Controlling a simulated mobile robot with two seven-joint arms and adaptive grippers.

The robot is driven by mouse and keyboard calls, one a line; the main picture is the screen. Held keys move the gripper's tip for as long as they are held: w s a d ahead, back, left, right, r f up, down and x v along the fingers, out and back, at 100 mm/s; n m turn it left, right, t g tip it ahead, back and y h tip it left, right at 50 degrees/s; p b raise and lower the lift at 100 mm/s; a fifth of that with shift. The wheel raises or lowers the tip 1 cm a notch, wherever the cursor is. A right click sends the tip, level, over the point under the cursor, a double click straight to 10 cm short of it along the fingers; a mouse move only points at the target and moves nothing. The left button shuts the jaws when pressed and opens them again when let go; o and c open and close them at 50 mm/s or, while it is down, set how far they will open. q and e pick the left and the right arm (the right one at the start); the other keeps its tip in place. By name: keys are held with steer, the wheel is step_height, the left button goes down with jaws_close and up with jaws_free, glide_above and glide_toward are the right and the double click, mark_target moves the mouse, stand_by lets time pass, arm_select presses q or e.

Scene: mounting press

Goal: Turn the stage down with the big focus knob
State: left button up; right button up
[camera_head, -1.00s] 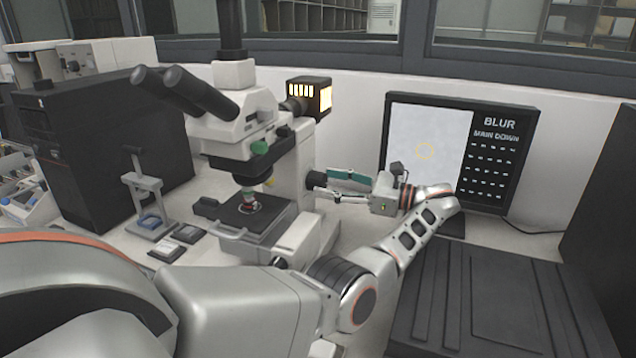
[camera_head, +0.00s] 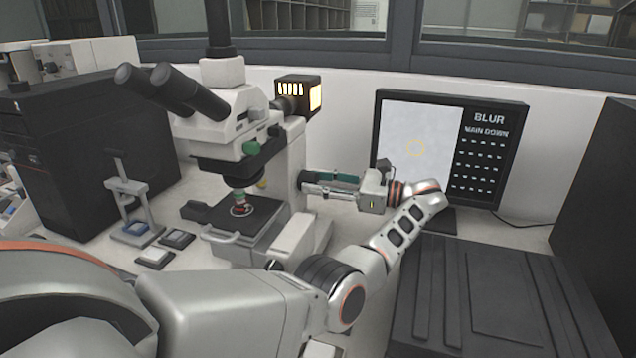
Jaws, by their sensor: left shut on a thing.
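The microscope (camera_head: 290,155) stands left of centre, with its dark stage (camera_head: 262,207) under the objectives and a small reddish sample (camera_head: 240,209) on it. My left arm reaches across the front, and its gripper (camera_head: 308,183) points left at the microscope's right side. Its fingers are shut on the big focus knob, which they mostly hide. The monitor (camera_head: 415,135) reads "BLUR" and "MAIN DOWN" and shows a faint yellow ring on a pale field. My right gripper is not in view.
A black box-like unit (camera_head: 60,150) and a small stand (camera_head: 128,188) are left of the microscope. Small flat blocks (camera_head: 155,257) lie in front of the stand. A dark ridged panel (camera_head: 500,310) fills the lower right. The monitor stands close behind my left wrist.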

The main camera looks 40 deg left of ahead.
arm_select(q)
steer(key=n+b, duration=0.3)
steer(key=n, duration=0.1)
steer(key=shift+b, duration=0.4)
steer(key=o, duration=1.1)
steer(key=shift+s, duration=0.1)
steer(key=shift+r, duration=0.15)
step_height(320, 180, up, 10)
steer(key=shift+f, duration=0.1)
